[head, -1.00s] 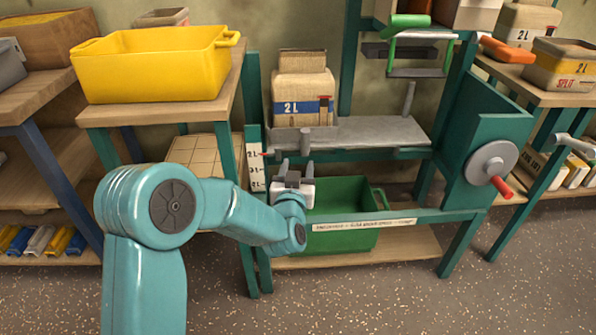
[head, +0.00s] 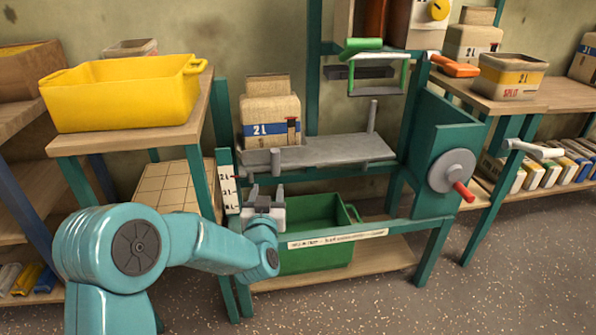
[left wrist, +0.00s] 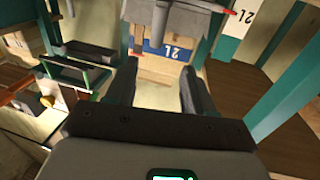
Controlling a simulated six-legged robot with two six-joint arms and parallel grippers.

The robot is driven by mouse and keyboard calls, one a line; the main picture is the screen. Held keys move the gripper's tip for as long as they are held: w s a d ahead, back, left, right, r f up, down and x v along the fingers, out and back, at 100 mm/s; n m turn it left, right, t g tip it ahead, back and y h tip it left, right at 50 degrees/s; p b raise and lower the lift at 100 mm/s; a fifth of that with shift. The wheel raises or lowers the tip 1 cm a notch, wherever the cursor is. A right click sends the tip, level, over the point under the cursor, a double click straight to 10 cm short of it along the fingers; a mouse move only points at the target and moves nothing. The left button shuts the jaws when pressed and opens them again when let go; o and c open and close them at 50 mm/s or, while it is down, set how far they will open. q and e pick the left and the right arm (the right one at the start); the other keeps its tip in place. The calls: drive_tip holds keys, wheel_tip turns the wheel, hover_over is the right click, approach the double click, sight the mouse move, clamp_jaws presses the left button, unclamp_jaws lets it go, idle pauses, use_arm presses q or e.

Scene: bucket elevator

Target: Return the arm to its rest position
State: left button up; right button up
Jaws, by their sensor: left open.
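My left arm comes in from the lower left in the head view. Its left gripper (head: 264,194) is open and empty, fingers pointing up, in front of the teal frame and above the left part of the green bin (head: 315,240). In the left wrist view the two dark fingers (left wrist: 160,85) stand apart with nothing between them. Beyond them is the 2L bag (left wrist: 157,66) with its blue band. The same 2L bag (head: 268,118) stands upright on the grey shelf in the head view, above and behind the gripper. My right gripper does not show.
A grey metal shelf (head: 330,152) sits above the bin. A crank wheel (head: 450,171) with a red handle is on the frame's right. A yellow tub (head: 125,95) stands on the left table. A SPLIT box (head: 511,78) is on the right table. The floor (head: 480,285) at front right is clear.

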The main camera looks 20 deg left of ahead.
use_arm(q)
wheel_tip(320, 180, up, 8)
drive_tip(key=s+d+f+m+g+h+p, duration=0.1)
drive_tip(key=s+d+g+h+p, duration=0.15)
drive_tip(key=p, duration=1.65)
drive_tip(key=s+d+f+g+h+p, duration=0.1)
drive_tip(key=s+d+g+p, duration=0.3)
drive_tip(key=s, duration=0.6)
drive_tip(key=s+d+f+g+h+p, duration=0.2)
drive_tip(key=s+d+g+h+p, duration=0.2)
drive_tip(key=s+d+p, duration=0.3)
drive_tip(key=s+d+f+m+g+h+p, duration=0.1)
drive_tip(key=s+d+g+h+p, duration=0.2)
drive_tip(key=s, duration=1.1)
drive_tip(key=d+g+p, duration=0.2)
drive_tip(key=g+p, duration=0.1)
drive_tip(key=p, duration=0.1)
drive_tip(key=shift+d+f, duration=0.35)
drive_tip(key=shift+d, duration=0.05)
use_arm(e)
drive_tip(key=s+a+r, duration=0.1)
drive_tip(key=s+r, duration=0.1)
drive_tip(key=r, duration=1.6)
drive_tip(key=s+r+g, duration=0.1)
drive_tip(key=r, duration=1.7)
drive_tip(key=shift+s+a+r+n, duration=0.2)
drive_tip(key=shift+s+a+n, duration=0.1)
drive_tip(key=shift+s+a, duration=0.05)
